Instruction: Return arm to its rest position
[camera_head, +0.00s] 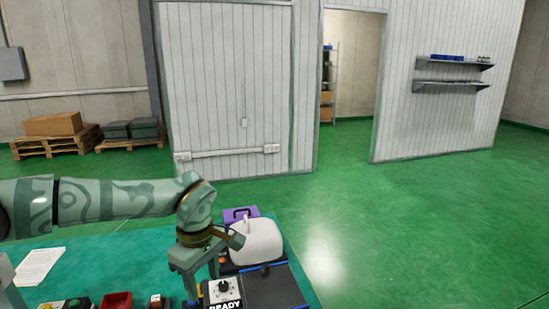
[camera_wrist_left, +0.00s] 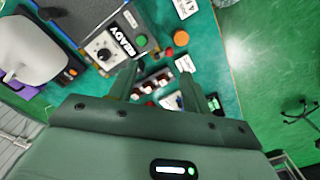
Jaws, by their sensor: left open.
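My left arm (camera_head: 120,198) reaches in from the left over the teal table (camera_head: 150,240). Its gripper (camera_head: 203,287) points down beside a grey unit with a dial and a READY label (camera_head: 224,292). In the left wrist view the two fingers of this gripper (camera_wrist_left: 158,82) stand apart with nothing held between them. Beyond them the READY panel (camera_wrist_left: 112,45) lies to the upper left, with red and orange buttons (camera_wrist_left: 181,38) to its right. The right gripper is in neither view.
A white rounded container (camera_head: 257,242) and a purple item (camera_head: 240,214) stand right of the gripper. A red bin (camera_head: 116,301) and a paper sheet (camera_head: 38,266) lie at left. Green floor (camera_head: 420,220) is open to the right.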

